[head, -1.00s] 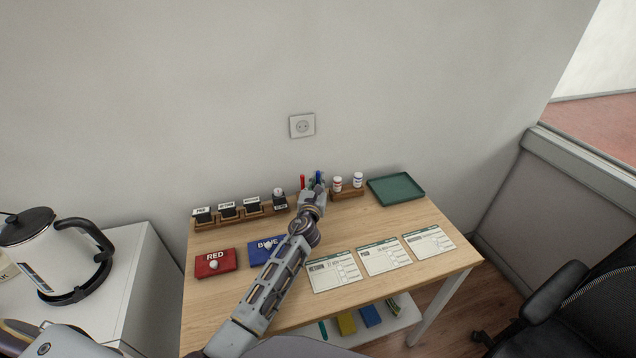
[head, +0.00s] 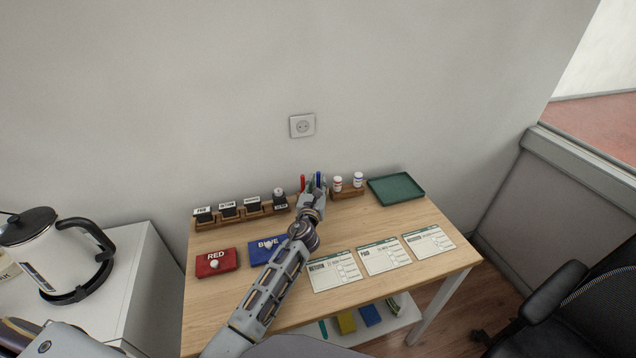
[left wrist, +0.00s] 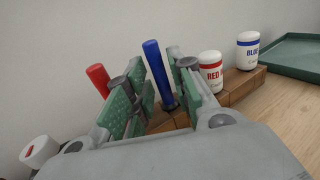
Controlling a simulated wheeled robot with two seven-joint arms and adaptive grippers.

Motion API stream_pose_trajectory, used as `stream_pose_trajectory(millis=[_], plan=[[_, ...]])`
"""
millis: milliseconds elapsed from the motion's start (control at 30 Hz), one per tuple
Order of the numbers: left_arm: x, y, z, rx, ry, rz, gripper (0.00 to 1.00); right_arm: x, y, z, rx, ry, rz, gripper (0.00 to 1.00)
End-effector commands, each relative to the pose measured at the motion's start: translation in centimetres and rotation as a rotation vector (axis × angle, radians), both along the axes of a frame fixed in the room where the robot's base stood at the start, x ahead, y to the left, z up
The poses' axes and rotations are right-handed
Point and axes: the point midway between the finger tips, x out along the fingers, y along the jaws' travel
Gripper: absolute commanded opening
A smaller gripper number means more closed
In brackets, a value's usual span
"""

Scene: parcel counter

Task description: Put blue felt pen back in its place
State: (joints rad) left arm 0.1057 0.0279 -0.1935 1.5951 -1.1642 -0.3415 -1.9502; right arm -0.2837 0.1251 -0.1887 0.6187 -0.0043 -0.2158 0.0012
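The blue felt pen (head: 318,179) stands nearly upright at the back of the table; it also shows in the left wrist view (left wrist: 157,72). Its lower end is at the wooden holder (left wrist: 180,119), leaning slightly in that view. My left gripper (head: 314,186) is open, with its green-padded fingers (left wrist: 160,92) on either side of the pen and gaps beside its upper part. The red felt pen (left wrist: 98,78) stands to the left, partly behind the left finger; it also shows in the head view (head: 303,183). The pen's lowest part is hidden. My right gripper is not in view.
A red-labelled bottle (left wrist: 210,71) and a blue-labelled bottle (left wrist: 248,50) stand right of the fingers. A green tray (head: 396,188) lies beyond them. Stamps in a wooden rack (head: 238,215) stand left. RED (head: 216,264) and BLUE (head: 262,257) pads and several forms lie in front.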

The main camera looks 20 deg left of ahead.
Motion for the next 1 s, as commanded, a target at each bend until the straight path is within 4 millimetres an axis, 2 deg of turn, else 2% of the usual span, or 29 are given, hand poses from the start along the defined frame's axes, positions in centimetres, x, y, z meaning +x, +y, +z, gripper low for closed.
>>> stream_pose_trajectory(millis=[700,1000], plan=[[-3.4,-0.4,0.0,-0.002,0.001,-0.001,0.24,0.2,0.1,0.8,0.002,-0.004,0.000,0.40],[-3.6,-0.5,0.0,-0.002,0.000,-0.001,0.24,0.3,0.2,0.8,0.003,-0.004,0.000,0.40]])
